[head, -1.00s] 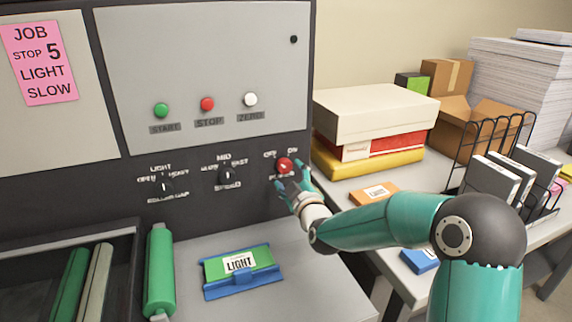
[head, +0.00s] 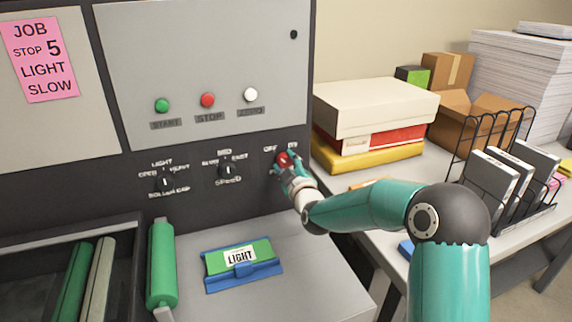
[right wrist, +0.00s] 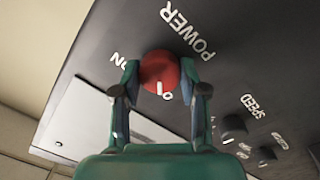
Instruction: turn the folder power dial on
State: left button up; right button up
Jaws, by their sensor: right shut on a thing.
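The red power dial (head: 284,158) is on the dark front panel, below right of the round buttons. My right gripper (head: 287,168) is at the dial and partly covers it in the head view. In the right wrist view the dial (right wrist: 160,72) sits between the two fingers of my right gripper (right wrist: 161,82), which are shut on its sides. The dial's white mark points toward the partly hidden label starting with O, away from the ON label (right wrist: 118,61). The POWER label (right wrist: 188,33) is clear. My left gripper is not in view.
The speed dial (head: 228,170) and roller gap dial (head: 165,182) are left of the power dial. A green roller (head: 161,265) and a blue-and-green LIGHT piece (head: 241,267) are on the ledge below. Stacked boxes (head: 375,112) stand close on the right.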

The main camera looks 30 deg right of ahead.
jog(key=shift+f+m+b, duration=0.25)
jog(key=shift+m+b, duration=0.05)
jog(key=shift+b, duration=0.4)
jog(key=m+b, duration=0.8)
jog(key=b, duration=0.1)
jog(key=shift+b, duration=0.35)
jog(key=m+y+b, duration=0.1)
jog(key=m+b, duration=0.3)
jog(key=m, duration=0.1)
jog(key=shift+r+m+b, duration=0.1)
jog(key=shift+m+b, duration=0.8)
jog(key=shift+m, duration=0.9)
jog(key=o, duration=1.1)
jog(key=shift+o, duration=0.2)
jog(key=shift+r, duration=0.1)
